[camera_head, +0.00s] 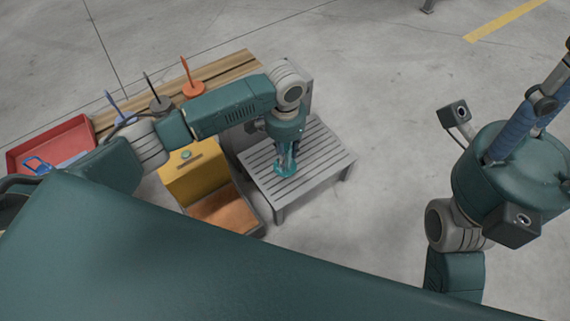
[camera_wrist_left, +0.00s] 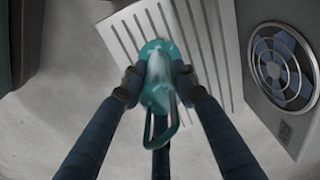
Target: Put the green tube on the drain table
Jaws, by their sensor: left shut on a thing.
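The green tube (camera_head: 286,168) is teal with a pale, glassy body and a loop handle. It also shows in the left wrist view (camera_wrist_left: 158,75). My left gripper (camera_head: 286,158) is shut on it, with fingers on both sides, pointing down. The drain table (camera_head: 325,152) is a low grey slatted table; it lies beneath the tube and shows in the left wrist view (camera_wrist_left: 118,32). I cannot tell whether the tube touches the slats. My right gripper (camera_head: 545,97) is at the far right, away from the table; its fingertips are partly cut off.
A wooden bench (camera_head: 225,72) holds blue, black and orange upright items. A red tray (camera_head: 55,145) is at the left. A yellow box (camera_head: 195,178) stands left of the table. A fan unit (camera_wrist_left: 280,65) is beside the slats. Floor right of the table is clear.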

